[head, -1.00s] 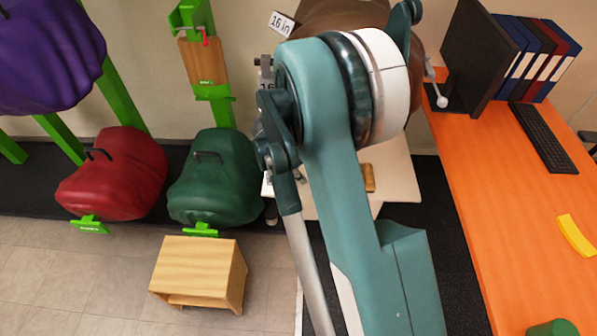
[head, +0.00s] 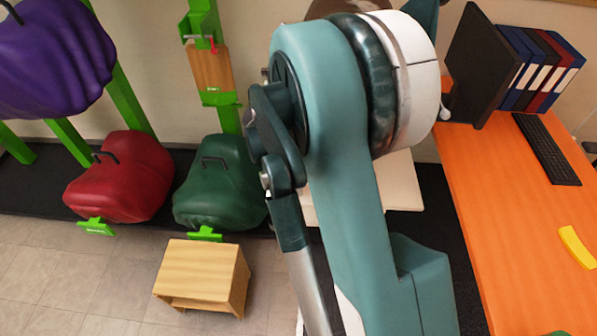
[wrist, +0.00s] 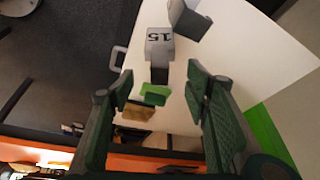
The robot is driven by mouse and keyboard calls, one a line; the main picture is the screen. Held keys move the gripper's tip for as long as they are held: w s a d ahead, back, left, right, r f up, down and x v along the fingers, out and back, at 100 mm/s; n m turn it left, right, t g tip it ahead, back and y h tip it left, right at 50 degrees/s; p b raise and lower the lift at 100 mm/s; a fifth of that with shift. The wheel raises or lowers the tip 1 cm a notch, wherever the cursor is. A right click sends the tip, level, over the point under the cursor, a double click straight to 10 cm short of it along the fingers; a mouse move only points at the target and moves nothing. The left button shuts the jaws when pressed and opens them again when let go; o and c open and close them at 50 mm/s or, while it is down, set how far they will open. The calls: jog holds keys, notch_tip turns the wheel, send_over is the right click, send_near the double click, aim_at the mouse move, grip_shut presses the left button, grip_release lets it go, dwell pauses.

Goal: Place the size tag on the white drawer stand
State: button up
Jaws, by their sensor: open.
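The white stand top (wrist: 255,60) fills the middle and right of the wrist view. Part of it also shows in the head view (head: 400,185), behind my arm. A grey piece marked "15" (wrist: 159,38) is over the white top in the wrist view, its number upside down; I cannot tell if this is the size tag. A small green piece (wrist: 155,94) and a tan block (wrist: 137,111) are below it in the picture. My gripper (wrist: 158,88) is open, its green-padded fingers on either side of the green piece, with no contact visible. My arm hides the gripper in the head view.
An orange desk (head: 500,225) with a monitor (head: 480,65), binders and a keyboard (head: 545,148) stands at the right. Red (head: 120,178) and green (head: 218,182) saddle-like forms and a wooden box (head: 200,272) are at the left.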

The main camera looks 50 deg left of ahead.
jog(key=v, duration=0.3)
